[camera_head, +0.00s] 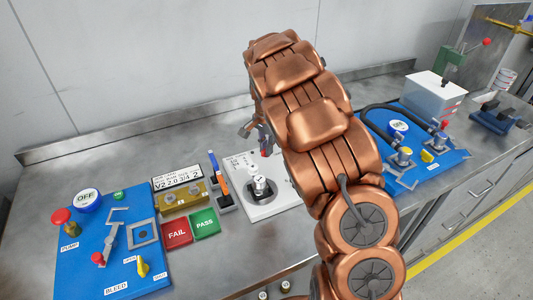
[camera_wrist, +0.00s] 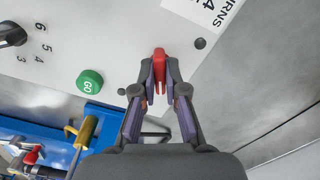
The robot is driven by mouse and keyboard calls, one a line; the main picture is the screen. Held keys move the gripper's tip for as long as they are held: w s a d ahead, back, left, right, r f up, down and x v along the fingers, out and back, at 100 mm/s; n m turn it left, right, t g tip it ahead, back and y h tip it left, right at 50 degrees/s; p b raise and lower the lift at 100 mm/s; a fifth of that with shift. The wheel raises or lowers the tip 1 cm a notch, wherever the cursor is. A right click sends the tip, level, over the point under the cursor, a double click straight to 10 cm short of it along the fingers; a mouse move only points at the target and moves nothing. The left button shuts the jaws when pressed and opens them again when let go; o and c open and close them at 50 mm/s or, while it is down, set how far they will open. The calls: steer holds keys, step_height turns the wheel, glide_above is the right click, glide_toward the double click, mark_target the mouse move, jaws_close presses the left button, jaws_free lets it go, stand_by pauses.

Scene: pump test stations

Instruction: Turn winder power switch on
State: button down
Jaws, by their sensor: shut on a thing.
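The winder is a white box (camera_head: 237,168) in the middle of the bench, partly hidden by my arm. Its white panel (camera_wrist: 118,45) fills the upper part of the wrist view. A red power switch (camera_wrist: 161,62) stands out from the panel near its edge. My gripper (camera_wrist: 160,78) is shut on the red switch, with one finger on each side. In the head view the gripper (camera_head: 262,138) is over the back of the winder, mostly hidden behind my arm. Whether the switch is on or off cannot be told.
A green GO button (camera_wrist: 90,81) and a black numbered dial (camera_wrist: 11,36) are on the winder panel. A blue pump board (camera_head: 80,275) lies at left, another blue board (camera_head: 440,165) at right. FAIL (camera_head: 177,233) and PASS (camera_head: 205,223) pads lie left of the winder.

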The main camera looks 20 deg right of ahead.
steer(key=n+b, duration=0.3)
steer(key=n, duration=0.1)
steer(key=shift+f, duration=0.1)
steer(key=shift+n+b, duration=0.85)
steer(key=shift+n, duration=0.65)
steer(key=c, duration=1.2)
jaws_free()
steer(key=shift+r, duration=0.25)
step_height(320, 180, up, 12)
steer(key=shift+f, duration=0.1)
steer(key=shift+s, duration=0.1)
